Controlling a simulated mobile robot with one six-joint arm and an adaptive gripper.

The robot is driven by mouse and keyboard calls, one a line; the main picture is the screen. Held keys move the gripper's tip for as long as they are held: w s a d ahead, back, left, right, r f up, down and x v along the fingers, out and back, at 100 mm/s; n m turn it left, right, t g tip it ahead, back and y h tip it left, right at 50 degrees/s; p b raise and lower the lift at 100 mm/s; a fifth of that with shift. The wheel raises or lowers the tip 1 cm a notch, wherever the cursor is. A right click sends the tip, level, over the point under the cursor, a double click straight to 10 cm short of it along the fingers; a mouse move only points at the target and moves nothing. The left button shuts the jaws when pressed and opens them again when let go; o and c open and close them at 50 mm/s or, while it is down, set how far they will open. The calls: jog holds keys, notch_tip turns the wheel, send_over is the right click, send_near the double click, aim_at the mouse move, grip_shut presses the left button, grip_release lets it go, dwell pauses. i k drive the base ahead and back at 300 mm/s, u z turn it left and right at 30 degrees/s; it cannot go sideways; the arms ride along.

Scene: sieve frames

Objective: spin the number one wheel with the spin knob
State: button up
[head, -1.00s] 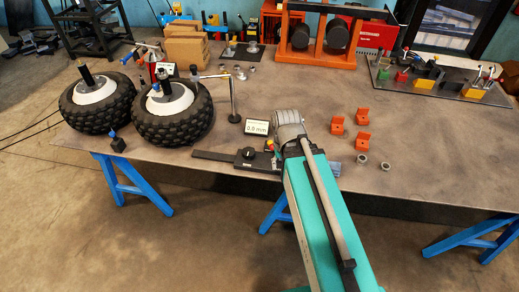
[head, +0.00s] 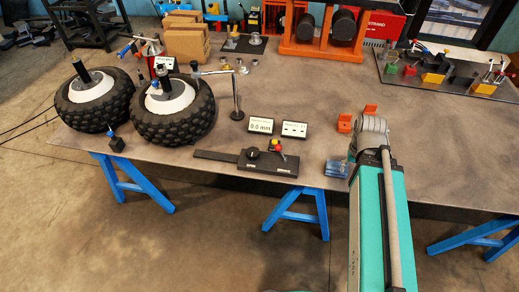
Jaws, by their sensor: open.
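Two black knobby tyres with white rims lie flat at the left of the table, the left wheel (head: 112,103) and the right wheel (head: 190,119). No number shows on either, so I cannot tell which is number one. A black upright post (head: 80,70) rises from the left wheel's middle. A dark upright piece (head: 162,74) stands on the right wheel; I cannot tell whether either is the spin knob. A round black knob (head: 252,153) sits on a flat black panel at the table's front edge. My arm reaches in at the right, clear of the wheels; my gripper is out of sight.
A gauge stand (head: 236,95) rises close beside the right wheel, its arm reaching over it. Two small displays (head: 260,126) stand right of it. Orange blocks (head: 345,122) and a blue item (head: 336,169) lie near my arm. The middle of the table is mostly clear.

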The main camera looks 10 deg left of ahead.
aim_at(252, 152)
jog(key=z, duration=0.1)
jog(key=k, duration=0.85)
jog(key=u, duration=0.8)
jog(key=i, duration=1)
